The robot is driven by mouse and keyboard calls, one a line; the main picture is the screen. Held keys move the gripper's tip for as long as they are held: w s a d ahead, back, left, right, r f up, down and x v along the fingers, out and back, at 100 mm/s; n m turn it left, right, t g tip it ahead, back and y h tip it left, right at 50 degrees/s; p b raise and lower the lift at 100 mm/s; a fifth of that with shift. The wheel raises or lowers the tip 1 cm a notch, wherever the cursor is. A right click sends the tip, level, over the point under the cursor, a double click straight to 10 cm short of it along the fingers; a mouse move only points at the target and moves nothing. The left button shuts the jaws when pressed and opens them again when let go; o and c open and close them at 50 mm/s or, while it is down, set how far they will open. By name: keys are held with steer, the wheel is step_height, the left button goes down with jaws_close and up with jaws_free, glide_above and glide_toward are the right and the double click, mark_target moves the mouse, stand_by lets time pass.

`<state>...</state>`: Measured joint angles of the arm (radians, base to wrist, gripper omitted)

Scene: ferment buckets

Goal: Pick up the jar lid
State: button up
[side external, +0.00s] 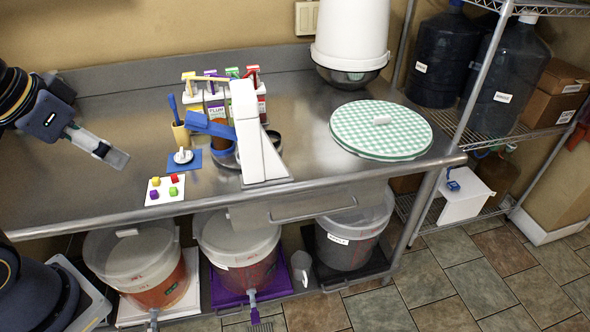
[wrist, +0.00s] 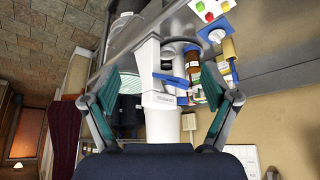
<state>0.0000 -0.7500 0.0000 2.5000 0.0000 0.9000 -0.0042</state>
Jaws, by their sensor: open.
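A small white round piece with a knob (side external: 183,156), which may be the jar lid, sits on a blue square mat (side external: 193,165) left of the middle of the steel table. A large green-and-white checkered disc with a white handle (side external: 381,128) lies at the table's right; I cannot tell for sure which is the jar lid. My gripper (side external: 113,154) is above the table's left part, left of the small white piece and apart from it. In the wrist view my gripper (wrist: 163,92) is open, its two fingers spread wide with nothing between them.
A white stand with a blue arm (side external: 250,130) stands mid-table beside tall bottles. A yellow cup (side external: 181,135) stands behind the mat. A white card with coloured cubes (side external: 165,190) lies near the front edge. Lidded buckets (side external: 240,235) sit below. The table's left part is clear.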

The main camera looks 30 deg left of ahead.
steer(key=w+a+r+n+t, duration=0.1)
steer(key=w+a+r+n, duration=0.1)
steer(key=w+r+n, duration=0.3)
steer(key=n+g+y, duration=0.3)
steer(key=n+g, duration=0.1)
glide_above(181, 149)
steer(key=s+d, duration=0.2)
step_height(181, 149, down, 24)
steer(key=shift+w+f, duration=0.1)
steer(key=shift+f, duration=0.1)
steer(key=shift+t, duration=0.3)
steer(key=shift+x, duration=3.2)
steer(key=shift+a+r, duration=0.1)
steer(key=shift+a, duration=0.05)
steer(key=shift+c, duration=0.4)
